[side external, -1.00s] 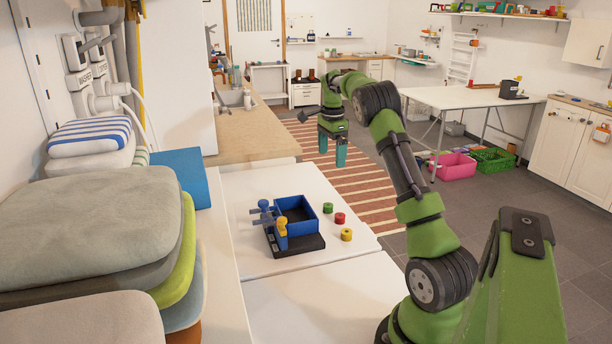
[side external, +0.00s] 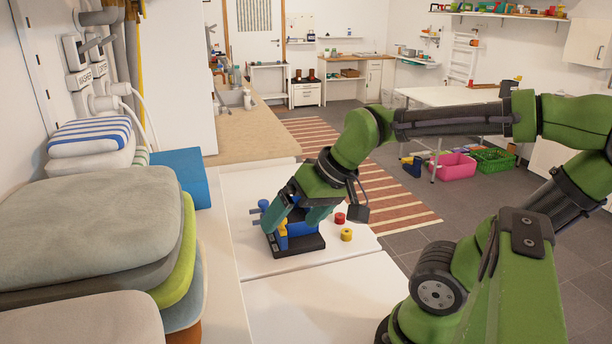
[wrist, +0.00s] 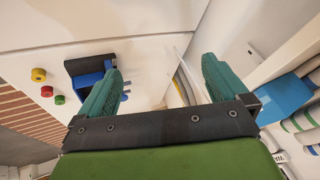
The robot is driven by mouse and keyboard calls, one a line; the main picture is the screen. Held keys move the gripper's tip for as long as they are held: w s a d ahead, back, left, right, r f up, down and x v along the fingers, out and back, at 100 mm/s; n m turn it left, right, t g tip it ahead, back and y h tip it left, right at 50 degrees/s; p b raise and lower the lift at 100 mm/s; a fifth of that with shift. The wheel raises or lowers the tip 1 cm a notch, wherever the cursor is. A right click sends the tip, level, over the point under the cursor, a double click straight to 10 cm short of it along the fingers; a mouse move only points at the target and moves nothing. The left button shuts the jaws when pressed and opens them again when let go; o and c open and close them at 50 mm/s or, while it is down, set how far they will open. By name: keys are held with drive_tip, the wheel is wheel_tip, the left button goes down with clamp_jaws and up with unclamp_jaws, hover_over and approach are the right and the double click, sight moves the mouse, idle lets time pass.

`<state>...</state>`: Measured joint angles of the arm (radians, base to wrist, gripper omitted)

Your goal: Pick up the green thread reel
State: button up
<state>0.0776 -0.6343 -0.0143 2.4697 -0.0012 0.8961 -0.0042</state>
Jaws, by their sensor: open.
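The green thread reel (wrist: 59,99) shows in the wrist view, at the left, beside the red reel (wrist: 47,91) and a yellow reel (wrist: 38,74). In the side view my arm hides the green reel. My gripper (side external: 297,216) is over the blue box there, its teal fingers in front of the box. In the wrist view my gripper (wrist: 160,84) is open and empty, with its fingers wide apart. The green reel lies outside the fingers, to the left of the left finger.
A blue box on a black base (side external: 292,250) stands on the white worktop (side external: 345,285), with blue and yellow knobs at its left. Red (side external: 339,218) and yellow (side external: 346,235) reels stand to its right. Stacked cushions (side external: 100,225) fill the left side. The front worktop is clear.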

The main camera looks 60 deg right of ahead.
drive_tip(key=shift+s+a+r+n+t+y, duration=0.15)
drive_tip(key=shift+s+a+r+n+t, duration=0.15)
drive_tip(key=shift+a, duration=0.2)
drive_tip(key=shift+s+a+r+n+t+y, duration=0.1)
drive_tip(key=shift+s+a+r+n+y, duration=0.15)
drive_tip(key=shift+s+a, duration=0.2)
drive_tip(key=shift+c, duration=0.8)
drive_tip(key=shift+a+r, duration=0.2)
drive_tip(key=shift+c, duration=2.5)
drive_tip(key=shift+d, duration=0.1)
